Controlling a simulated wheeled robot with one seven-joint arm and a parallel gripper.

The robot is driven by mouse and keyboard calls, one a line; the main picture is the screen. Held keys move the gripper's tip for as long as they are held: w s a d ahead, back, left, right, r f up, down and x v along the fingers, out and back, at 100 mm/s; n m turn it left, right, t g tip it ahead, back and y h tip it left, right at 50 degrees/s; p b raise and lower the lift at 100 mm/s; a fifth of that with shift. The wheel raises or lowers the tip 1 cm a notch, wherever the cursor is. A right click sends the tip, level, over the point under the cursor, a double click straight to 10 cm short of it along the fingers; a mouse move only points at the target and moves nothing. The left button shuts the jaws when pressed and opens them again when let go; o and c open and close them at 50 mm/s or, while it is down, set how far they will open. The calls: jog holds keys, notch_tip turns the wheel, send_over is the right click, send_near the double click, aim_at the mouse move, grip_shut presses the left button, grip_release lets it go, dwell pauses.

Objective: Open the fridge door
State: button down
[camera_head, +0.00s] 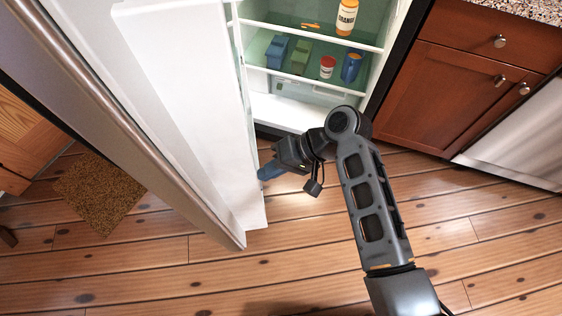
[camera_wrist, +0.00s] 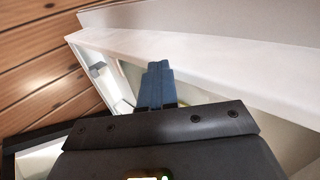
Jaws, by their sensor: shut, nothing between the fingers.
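The fridge door (camera_head: 190,70) stands wide open, swung out to the left in the head view. The fridge interior (camera_head: 300,90) shows to its right, with shelves and food on them. My gripper (camera_head: 265,173) is at the inner face of the door, near its lower free edge. Its blue fingers are shut with nothing between them, and they look close to the door. I cannot tell if they touch it. In the wrist view the shut fingers (camera_wrist: 157,72) point at the white door inside (camera_wrist: 200,52).
An orange juice bottle (camera_head: 346,17), a red-labelled jar (camera_head: 327,67) and a blue pitcher (camera_head: 351,66) stand on the shelves. Wooden cabinets (camera_head: 440,85) are at the right. A brown mat (camera_head: 100,190) lies left of the door. The wooden floor in front is clear.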

aim_at(208, 190)
jog(key=s+a, duration=0.1)
jog(key=a, duration=0.3)
jog(key=s+a+m+t+p, duration=0.1)
jog(key=s+a, duration=0.1)
jog(key=a, duration=0.2)
jog(key=s+a+m+p, duration=0.1)
jog(key=s+a, duration=0.1)
jog(key=a, duration=0.2)
jog(key=shift+r+t, duration=0.1)
jog(key=shift+t, duration=0.3)
jog(key=s+a+b, duration=0.2)
jog(key=a+b, duration=0.1)
jog(key=a, duration=1.4)
jog(key=shift+s, duration=0.2)
jog(key=shift+p+v, duration=0.35)
jog(key=shift+v, duration=3.5)
jog(key=shift+d, duration=0.1)
